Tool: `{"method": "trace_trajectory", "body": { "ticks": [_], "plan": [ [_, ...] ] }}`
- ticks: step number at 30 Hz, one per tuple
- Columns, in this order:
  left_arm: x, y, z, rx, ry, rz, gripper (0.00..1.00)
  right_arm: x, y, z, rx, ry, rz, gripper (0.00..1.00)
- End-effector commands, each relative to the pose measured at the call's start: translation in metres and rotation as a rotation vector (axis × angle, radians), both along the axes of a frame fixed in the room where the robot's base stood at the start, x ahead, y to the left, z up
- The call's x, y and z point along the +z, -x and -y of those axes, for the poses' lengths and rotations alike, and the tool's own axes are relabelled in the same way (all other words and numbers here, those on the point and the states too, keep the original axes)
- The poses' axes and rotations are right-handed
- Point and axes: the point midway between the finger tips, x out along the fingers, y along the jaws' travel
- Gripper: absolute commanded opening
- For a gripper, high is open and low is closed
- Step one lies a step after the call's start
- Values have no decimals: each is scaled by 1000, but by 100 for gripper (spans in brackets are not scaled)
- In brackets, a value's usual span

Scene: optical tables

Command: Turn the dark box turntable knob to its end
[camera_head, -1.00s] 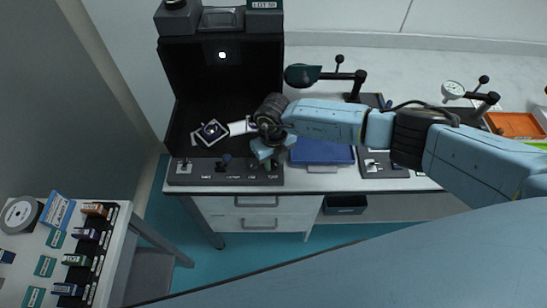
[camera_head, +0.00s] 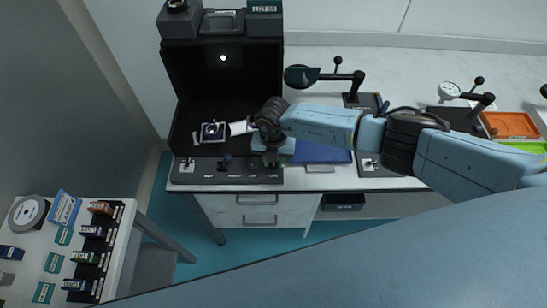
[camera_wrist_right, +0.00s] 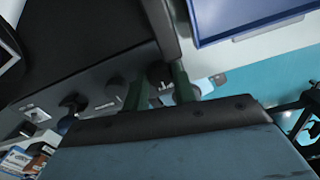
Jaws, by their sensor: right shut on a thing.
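The dark box (camera_head: 243,88) stands open at the front on the table, with a control panel (camera_head: 215,180) along its front edge. My right gripper (camera_head: 271,160) reaches down to the panel's right end, shut on the rightmost knob, the turntable knob. In the right wrist view the gripper's two dark green fingers (camera_wrist_right: 160,90) stand either side of this dark knob (camera_wrist_right: 160,74). The arm hides most of the knob in the head view. My left gripper is out of view.
Other panel knobs (camera_wrist_right: 74,103) stand left of the gripper. A blue tray (camera_head: 322,153) lies close on the right. A black stand (camera_head: 357,85) is behind my arm. A side table (camera_head: 28,255) holds small boxes.

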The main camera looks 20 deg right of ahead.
Motion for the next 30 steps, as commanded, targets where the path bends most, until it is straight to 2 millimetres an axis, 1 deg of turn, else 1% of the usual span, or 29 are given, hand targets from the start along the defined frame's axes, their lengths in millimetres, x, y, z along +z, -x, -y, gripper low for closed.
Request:
{"method": "trace_trajectory", "body": {
  "ticks": [16,17,21,30],
  "plan": [
    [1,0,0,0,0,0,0,1,-1,0,-24,0,1,4],
    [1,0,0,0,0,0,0,1,-1,0,-24,0,1,29],
    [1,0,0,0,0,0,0,0,0,0,-23,0,1,48],
    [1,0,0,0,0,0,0,1,0,0,-23,0,1,49]
  ]
}}
